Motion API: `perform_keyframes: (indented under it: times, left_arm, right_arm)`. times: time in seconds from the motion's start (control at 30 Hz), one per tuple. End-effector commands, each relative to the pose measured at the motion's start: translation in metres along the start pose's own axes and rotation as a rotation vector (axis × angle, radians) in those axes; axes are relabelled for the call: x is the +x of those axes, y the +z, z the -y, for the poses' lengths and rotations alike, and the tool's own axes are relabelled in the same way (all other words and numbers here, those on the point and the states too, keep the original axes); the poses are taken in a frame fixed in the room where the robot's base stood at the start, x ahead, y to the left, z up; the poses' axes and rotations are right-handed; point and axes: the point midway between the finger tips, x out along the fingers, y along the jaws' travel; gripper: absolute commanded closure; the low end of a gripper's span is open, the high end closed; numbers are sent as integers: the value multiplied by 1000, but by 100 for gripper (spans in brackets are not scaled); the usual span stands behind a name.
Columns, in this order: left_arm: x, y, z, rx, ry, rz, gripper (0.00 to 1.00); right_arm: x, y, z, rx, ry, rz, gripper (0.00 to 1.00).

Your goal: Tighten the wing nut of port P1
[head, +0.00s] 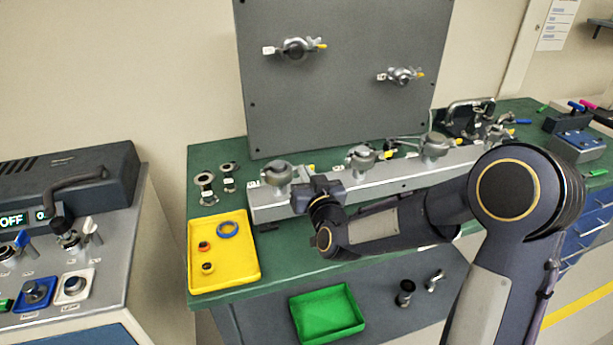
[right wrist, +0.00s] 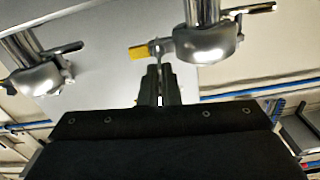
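Port P1 appears to be the leftmost clamped port (head: 277,175) on the grey manifold (head: 395,185); its small tag (head: 253,183) is too blurred to read surely. Its yellow wing nut (head: 310,167) sticks out to the right. My right gripper (head: 303,190) is just in front of this port, partly hidden by its own wrist. The yellow wing nut (right wrist: 138,52) is up and left of the fingertips. Contact cannot be told. My left gripper is out of view.
A yellow tray (head: 240,270) with rings is at the left of the green bench (head: 205,160). A green tray (head: 327,315) is lower in front. A grey panel (head: 345,105) with two clamps rises behind.

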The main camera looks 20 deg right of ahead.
Motion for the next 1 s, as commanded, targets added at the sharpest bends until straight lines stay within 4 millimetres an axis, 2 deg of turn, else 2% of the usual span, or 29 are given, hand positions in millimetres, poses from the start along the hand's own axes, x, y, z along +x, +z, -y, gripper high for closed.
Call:
perform_keyframes:
  times: [0.27,1.0]
  left_arm:
    - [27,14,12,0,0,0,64]
    - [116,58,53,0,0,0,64]
  right_arm:
    - [0,6,-4,145,1,-5,100]
    - [0,12,-14,838,-2,-4,100]
